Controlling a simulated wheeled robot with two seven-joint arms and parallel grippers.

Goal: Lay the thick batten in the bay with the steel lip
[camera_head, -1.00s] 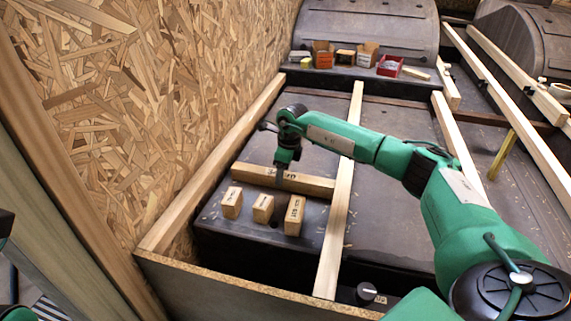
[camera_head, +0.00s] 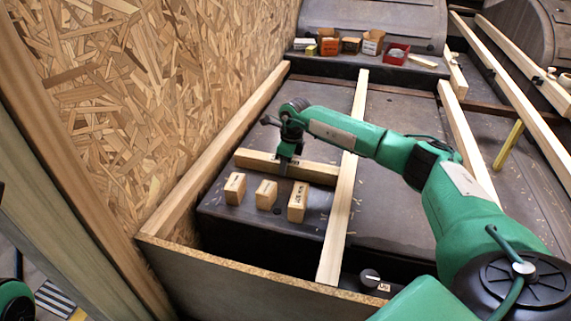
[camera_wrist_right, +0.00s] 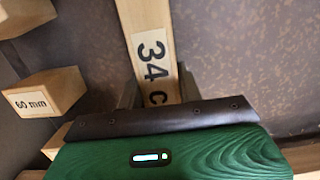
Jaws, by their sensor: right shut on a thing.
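A pale wooden batten (camera_head: 253,160) lies crosswise behind a row of small blocks in the left bay, its right end by the long middle rail. My right gripper (camera_head: 284,170) is shut on it near its middle, pointing down. In the right wrist view the batten (camera_wrist_right: 146,20) runs away from the jaws, with the label "34 c", partly cut off by the gripper. I cannot tell a gap under it. Its thickness is not readable. A steel lip is not clearly discernible; a rusty-brown strip (camera_head: 416,94) crosses the back of the bays. My left gripper is out of view.
Labelled wooden blocks (camera_head: 266,194) stand in front of the batten; one reads "60 mm" (camera_wrist_right: 40,95) in the wrist view. Long rails (camera_head: 341,215) divide the bays. Small boxes (camera_head: 373,42) stand at the back. A yellow stick (camera_head: 508,145) lies at right. The middle bay is mostly clear.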

